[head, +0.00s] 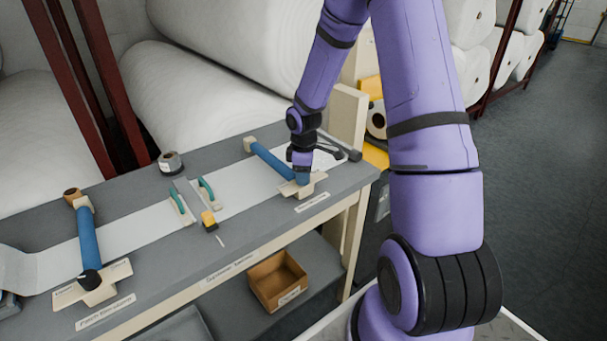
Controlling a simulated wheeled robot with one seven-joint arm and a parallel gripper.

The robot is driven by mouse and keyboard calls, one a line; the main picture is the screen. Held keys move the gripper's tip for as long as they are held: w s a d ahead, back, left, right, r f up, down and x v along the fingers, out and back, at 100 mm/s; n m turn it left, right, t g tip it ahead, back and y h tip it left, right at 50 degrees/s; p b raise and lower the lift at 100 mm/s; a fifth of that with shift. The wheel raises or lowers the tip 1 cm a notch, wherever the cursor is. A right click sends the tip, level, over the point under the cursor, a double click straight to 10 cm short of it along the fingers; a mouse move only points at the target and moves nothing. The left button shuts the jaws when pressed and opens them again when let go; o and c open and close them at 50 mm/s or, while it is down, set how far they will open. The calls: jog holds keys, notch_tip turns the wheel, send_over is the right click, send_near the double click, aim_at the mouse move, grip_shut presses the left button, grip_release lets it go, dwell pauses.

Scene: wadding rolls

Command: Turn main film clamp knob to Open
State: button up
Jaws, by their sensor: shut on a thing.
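The right-hand film clamp (272,161) has a blue bar lying across the white film strip, with a beige plate (313,187) at its near end. My gripper (302,173) points down at this near end and is shut on the clamp's knob, which it mostly hides. The knob's setting cannot be read. A second clamp (88,240) on the left has a similar blue bar, with a black knob (90,280) on a beige plate. Label strips lie in front of both clamps; the right-hand label (312,202) is too small to read.
Between the clamps lie teal-handled tools (208,193), a yellow and black item (209,221) and a tape roll (171,162). An open brown box (278,281) sits on the lower shelf. A dark cable lies right of my gripper.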

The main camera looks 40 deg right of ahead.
dwell(0.4)
jog(key=o, duration=0.9)
notch_tip(320, 180, up, 11)
jog(key=shift+f, duration=0.1)
dwell(0.4)
